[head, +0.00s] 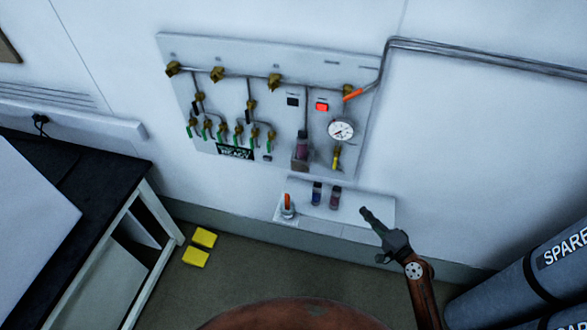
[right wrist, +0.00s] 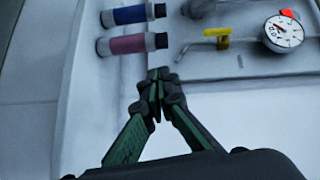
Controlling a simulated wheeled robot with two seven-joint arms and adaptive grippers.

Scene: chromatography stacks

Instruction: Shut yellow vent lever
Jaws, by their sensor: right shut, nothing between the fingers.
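The yellow vent lever (head: 336,157) sits on the wall panel (head: 270,55), under the round gauge (head: 341,129). In the right wrist view the lever (right wrist: 217,32) lies roughly along its thin bent pipe (right wrist: 195,46), beside the gauge (right wrist: 284,33). My right gripper (head: 366,213) is in front of the right end of the small shelf, below and to the right of the lever and apart from it. In the right wrist view its fingertips (right wrist: 157,80) are together with nothing between them. My left gripper is not in view.
The shelf (head: 355,210) holds a blue-labelled bottle (head: 317,194), a pink-labelled bottle (head: 335,197) and an orange-topped item (head: 288,206). Several green-handled valves are at the panel's left.

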